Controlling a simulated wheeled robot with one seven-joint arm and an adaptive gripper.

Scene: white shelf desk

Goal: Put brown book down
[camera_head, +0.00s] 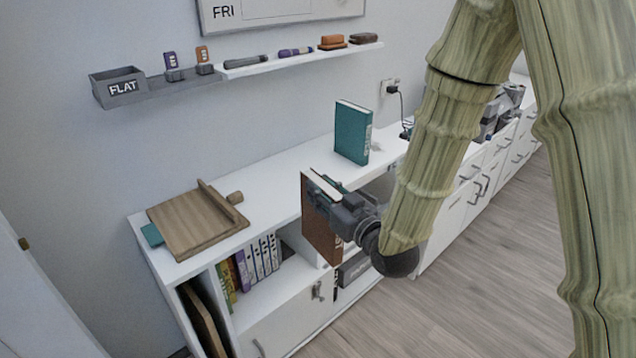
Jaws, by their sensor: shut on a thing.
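The brown book (318,228) is upright in my gripper (328,200), in front of the white shelf desk (283,180). My gripper is shut on the book near its upper part. The book's brown cover faces the camera and its pale page edges show at the top. The fingertips are partly hidden by the gripper body and the book. I cannot tell whether the book touches the desk's front edge.
A teal book (353,133) stands upright on the desk top behind the brown book. A wooden board (195,222) lies at the desk's left end. Several books (258,259) stand in the open compartment below. The desk top between board and teal book is clear.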

